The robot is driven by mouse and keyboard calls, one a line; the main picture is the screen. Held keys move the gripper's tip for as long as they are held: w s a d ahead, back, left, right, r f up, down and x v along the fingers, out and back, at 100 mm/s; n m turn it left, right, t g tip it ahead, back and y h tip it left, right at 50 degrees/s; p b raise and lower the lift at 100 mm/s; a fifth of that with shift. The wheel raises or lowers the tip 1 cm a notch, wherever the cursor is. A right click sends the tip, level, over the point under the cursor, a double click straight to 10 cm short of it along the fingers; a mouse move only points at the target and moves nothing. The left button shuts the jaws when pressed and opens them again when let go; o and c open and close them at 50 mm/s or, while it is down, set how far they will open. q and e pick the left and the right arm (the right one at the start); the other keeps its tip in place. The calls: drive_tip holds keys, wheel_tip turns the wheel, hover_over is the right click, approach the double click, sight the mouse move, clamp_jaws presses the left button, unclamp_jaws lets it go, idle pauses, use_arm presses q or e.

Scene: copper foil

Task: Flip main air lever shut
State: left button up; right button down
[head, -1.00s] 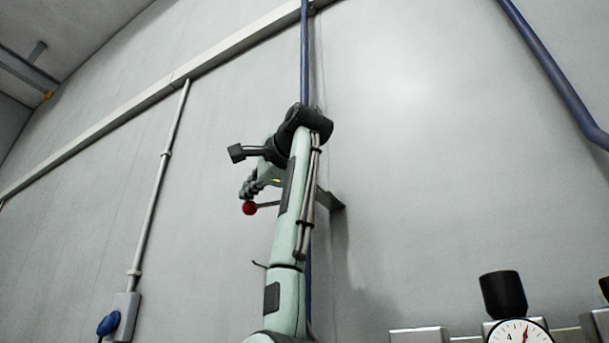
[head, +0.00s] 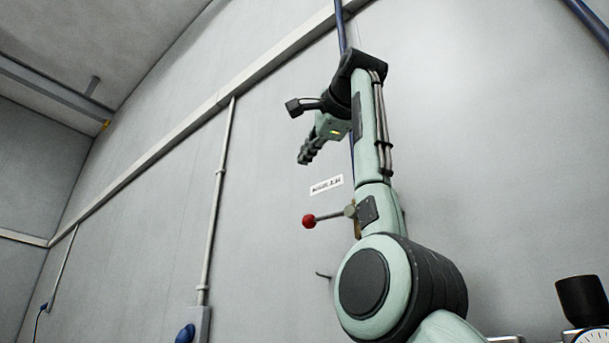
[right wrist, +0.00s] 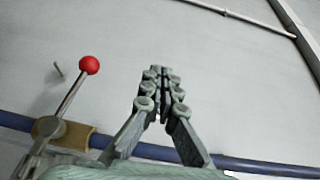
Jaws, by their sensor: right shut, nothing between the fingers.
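The main air lever (head: 326,217) is a metal rod with a red ball on its end. In the head view it points left, roughly level, from a brass-coloured valve on the blue pipe, partly hidden by my right arm. My right gripper (head: 303,158) is above the red ball and apart from it. In the right wrist view the lever (right wrist: 73,92) with its red ball stands to the left of the gripper (right wrist: 158,72), whose fingers are together with nothing between them. The brass valve body (right wrist: 75,140) sits on the blue pipe there. My left gripper is not in view.
A small white label (head: 326,185) is on the wall above the lever. The blue pipe (head: 341,30) runs up the wall behind my arm. A blue socket (head: 186,333) is at lower left, a black-topped gauge (head: 583,300) at lower right.

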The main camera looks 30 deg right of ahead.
drive_tip(key=shift+s+a+r, duration=0.3)
drive_tip(key=shift+s+r, duration=0.1)
drive_tip(key=shift+r, duration=0.2)
drive_tip(key=shift+s+a+r, duration=0.25)
drive_tip(key=shift+s+r, duration=0.1)
drive_tip(key=shift+r, duration=0.25)
drive_tip(key=shift+f, duration=0.1)
